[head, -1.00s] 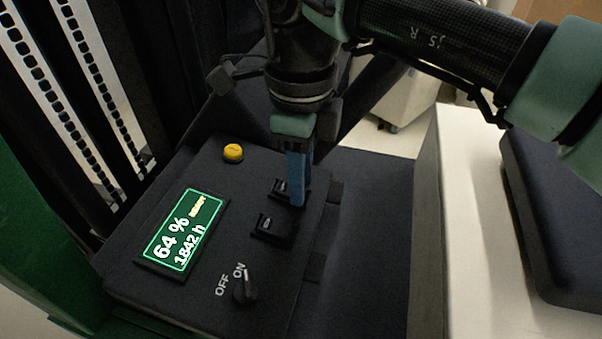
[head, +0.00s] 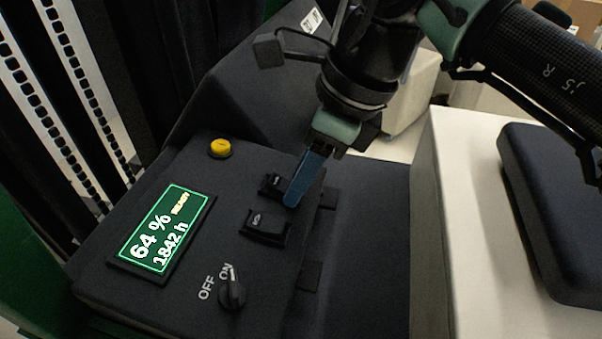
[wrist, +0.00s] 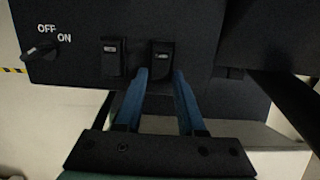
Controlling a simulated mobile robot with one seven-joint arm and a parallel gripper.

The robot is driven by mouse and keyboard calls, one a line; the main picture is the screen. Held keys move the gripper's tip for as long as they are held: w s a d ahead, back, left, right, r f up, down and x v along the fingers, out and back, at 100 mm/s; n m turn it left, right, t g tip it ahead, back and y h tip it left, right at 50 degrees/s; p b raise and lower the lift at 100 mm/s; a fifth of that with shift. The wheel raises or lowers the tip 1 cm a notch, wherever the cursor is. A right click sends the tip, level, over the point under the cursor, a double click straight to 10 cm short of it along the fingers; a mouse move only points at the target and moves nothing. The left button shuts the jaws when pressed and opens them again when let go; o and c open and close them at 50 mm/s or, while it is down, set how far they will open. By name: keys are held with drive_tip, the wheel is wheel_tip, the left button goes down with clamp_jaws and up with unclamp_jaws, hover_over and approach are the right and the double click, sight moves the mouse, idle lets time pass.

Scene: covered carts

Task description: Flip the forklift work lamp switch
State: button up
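A dark control panel (head: 190,230) carries two black rocker switches. The far switch (head: 271,184) is partly hidden by my gripper (head: 291,203), and the near switch (head: 266,226) shows a small lamp-like icon, too small to read surely. In the wrist view the far switch (wrist: 160,58) lies between and just beyond the blue fingertips (wrist: 160,74); the near switch (wrist: 112,57) is left of them. My gripper is open, with its fingers apart and nothing held. I cannot tell whether a finger touches the far switch.
The panel also has a lit green display (head: 164,230), a yellow button (head: 220,148) and an OFF/ON rotary knob (head: 231,293). A pale body with a dark pad (head: 555,210) stands to the right. A black mast with chains (head: 65,70) rises at the left.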

drive_tip(key=shift+o, duration=1.3)
drive_tip(key=v, duration=1.3)
drive_tip(key=shift+s+f, duration=0.1)
drive_tip(key=shift+s, duration=0.05)
